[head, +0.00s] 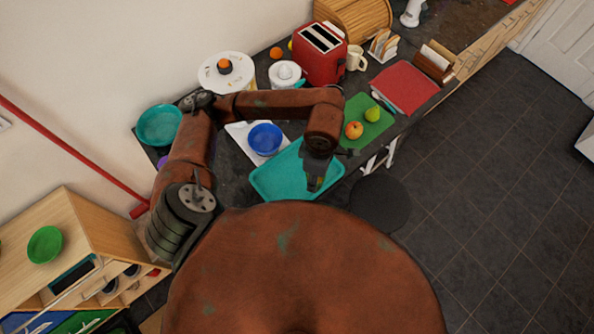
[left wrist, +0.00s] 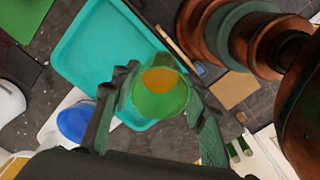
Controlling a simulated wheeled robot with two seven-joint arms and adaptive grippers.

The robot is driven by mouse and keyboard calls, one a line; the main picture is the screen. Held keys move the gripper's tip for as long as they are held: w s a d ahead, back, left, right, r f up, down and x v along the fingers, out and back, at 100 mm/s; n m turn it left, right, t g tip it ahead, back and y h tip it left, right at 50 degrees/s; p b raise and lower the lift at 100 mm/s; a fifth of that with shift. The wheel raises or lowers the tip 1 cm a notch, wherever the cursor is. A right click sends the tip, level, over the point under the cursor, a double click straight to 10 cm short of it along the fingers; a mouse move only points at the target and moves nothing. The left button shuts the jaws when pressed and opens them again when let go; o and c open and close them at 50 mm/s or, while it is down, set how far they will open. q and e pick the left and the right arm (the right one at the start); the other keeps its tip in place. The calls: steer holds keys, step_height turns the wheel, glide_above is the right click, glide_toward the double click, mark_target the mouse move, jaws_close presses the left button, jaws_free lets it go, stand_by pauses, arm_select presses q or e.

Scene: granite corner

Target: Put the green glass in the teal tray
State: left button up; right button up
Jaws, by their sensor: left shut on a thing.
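The green glass (left wrist: 160,98) is see-through, with an orange-brown patch showing inside its rim. My left gripper (left wrist: 158,108) is shut on it, one finger on each side. In the head view my left gripper (head: 314,184) points down over the right part of the teal tray (head: 270,180), and the glass is mostly hidden there. In the left wrist view the glass overlaps the near right part of the teal tray (left wrist: 90,45). Its height above the tray is hard to tell. The tray's visible floor is empty. My right gripper is in neither view.
A blue bowl (head: 265,139) on a white tray stands behind the teal tray. A green board (head: 372,122) with an apple (head: 354,130) and a pear (head: 372,114) lies to the right. A red toaster (head: 320,55) and a teal bowl (head: 159,125) stand farther back.

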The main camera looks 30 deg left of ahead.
arm_select(q)
steer(key=shift+s+d+r+n, duration=0.25)
steer(key=shift+s+r+n, duration=0.15)
steer(key=shift+n, duration=0.6)
steer(key=shift+n+p, duration=0.3)
steer(key=shift+p, duration=0.05)
steer(key=shift+w+a, duration=0.15)
steer(key=shift+w, duration=0.05)
steer(key=w+a+f+p, duration=0.1)
steer(key=w+a+f, duration=0.1)
steer(key=w+f, duration=0.1)
steer(key=w+a+f+p, duration=0.1)
steer(key=w+a+f, duration=0.1)
steer(key=w+f, duration=0.1)
steer(key=w+a+f+p, duration=0.2)
steer(key=w+f, duration=0.1)
steer(key=w, duration=0.2)
steer(key=shift+w+a+f, duration=0.1)
steer(key=shift+a+f, duration=0.05)
steer(key=shift+a, duration=0.2)
step_height(320, 180, down, 3)
steer(key=shift+w+r+p, duration=0.1)
steer(key=shift+w+p, duration=0.05)
steer(key=shift+p, duration=0.65)
steer(key=shift+a+f, duration=0.1)
steer(key=shift+f, duration=0.3)
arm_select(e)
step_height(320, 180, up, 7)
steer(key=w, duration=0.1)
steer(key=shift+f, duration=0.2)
